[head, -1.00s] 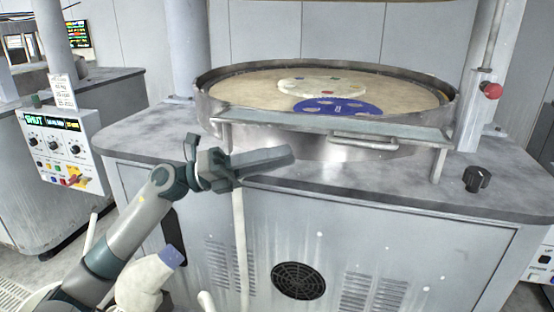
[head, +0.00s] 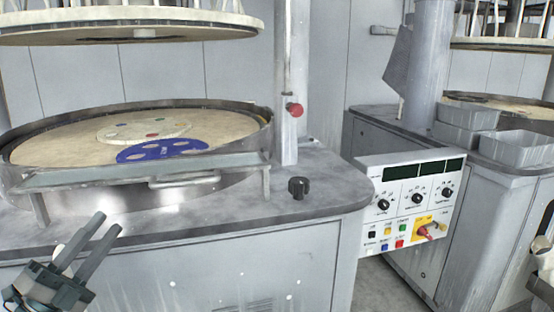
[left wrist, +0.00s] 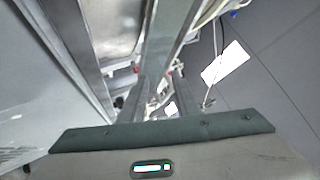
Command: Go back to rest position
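My left gripper (head: 109,222) is at the lower left in the head view, pointing up and to the right. Its two fingers are parallel with a gap between them, and nothing shows in the gap. It is in front of the machine's cabinet, below the front rail (head: 120,175) in the picture. In the left wrist view the two fingers (left wrist: 161,98) also stand apart, with nothing held. I cannot make out my right gripper in either view.
The round polishing platen (head: 60,143) carries a blue holed disc (head: 160,150) and a cream disc (head: 128,129). A black knob (head: 298,187) stands on the worktop. A control panel (head: 410,205) and grey bins (head: 515,150) are at the right. Floor shows between the machines.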

